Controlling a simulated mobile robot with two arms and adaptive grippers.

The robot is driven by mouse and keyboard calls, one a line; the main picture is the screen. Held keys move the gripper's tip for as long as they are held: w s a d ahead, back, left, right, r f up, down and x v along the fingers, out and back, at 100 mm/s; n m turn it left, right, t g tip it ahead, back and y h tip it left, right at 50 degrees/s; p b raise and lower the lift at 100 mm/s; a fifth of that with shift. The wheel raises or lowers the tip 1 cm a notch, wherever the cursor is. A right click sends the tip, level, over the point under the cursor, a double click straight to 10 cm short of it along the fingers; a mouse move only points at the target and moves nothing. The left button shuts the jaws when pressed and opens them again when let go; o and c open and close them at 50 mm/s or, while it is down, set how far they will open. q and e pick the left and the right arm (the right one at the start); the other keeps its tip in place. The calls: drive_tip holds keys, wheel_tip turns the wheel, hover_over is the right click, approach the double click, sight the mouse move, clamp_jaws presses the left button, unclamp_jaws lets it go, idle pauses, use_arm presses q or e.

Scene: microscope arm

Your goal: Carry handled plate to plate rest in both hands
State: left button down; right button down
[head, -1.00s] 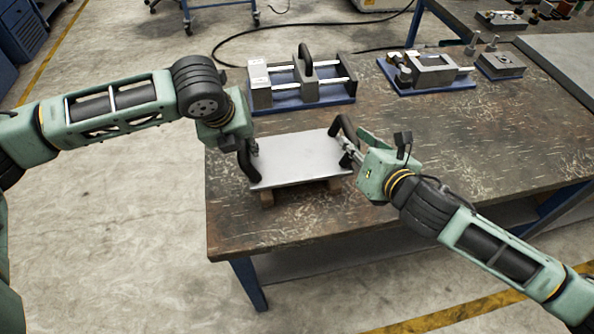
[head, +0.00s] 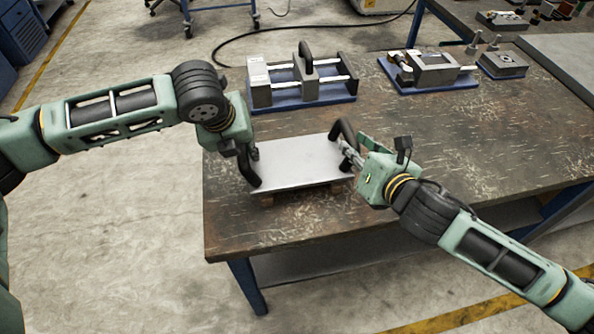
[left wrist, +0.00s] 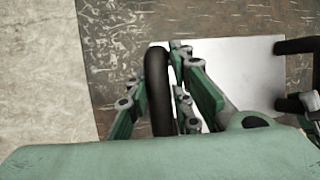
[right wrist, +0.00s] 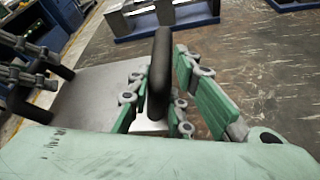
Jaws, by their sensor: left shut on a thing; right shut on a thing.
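The handled plate (head: 300,161) is a flat silver sheet with a black bar handle at each end, near the left front of the worn table. My left gripper (head: 243,158) is shut on the left black handle (left wrist: 157,85). My right gripper (head: 347,147) is shut on the right black handle (right wrist: 160,75). The plate looks about level. Brown wooden blocks (head: 265,200) show under its front edge; I cannot tell whether the plate touches them. No thing is clearly marked as the plate rest.
A blue-based fixture with grey blocks and rods (head: 303,80) stands behind the plate. A vise-like fixture (head: 432,70) and a small block with posts (head: 502,64) stand at the back right. The table (head: 450,150) is clear at the middle right. Its left edge is close to the plate.

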use_arm(q)
drive_tip(key=shift+w+a+f+b, duration=0.1)
drive_tip(key=shift+w+f+b, duration=0.1)
drive_tip(key=shift+f+b, duration=0.85)
use_arm(e)
drive_tip(key=shift+a+f, duration=0.15)
drive_tip(key=shift+f, duration=0.45)
use_arm(q)
drive_tip(key=c, duration=2)
unclamp_jaws()
drive_tip(key=shift+s+f, duration=0.15)
drive_tip(key=shift+f, duration=0.05)
use_arm(e)
drive_tip(key=c, duration=2)
unclamp_jaws()
drive_tip(key=shift+f, duration=0.45)
drive_tip(key=shift+c, duration=0.2)
use_arm(q)
drive_tip(key=o, duration=0.5)
drive_tip(key=shift+s+r, duration=0.25)
drive_tip(key=shift+s, duration=0.05)
drive_tip(key=shift+c, duration=0.2)
use_arm(e)
drive_tip(key=o, duration=0.5)
drive_tip(key=shift+s+r, duration=0.15)
drive_tip(key=shift+s, duration=0.15)
drive_tip(key=shift+c, duration=0.2)
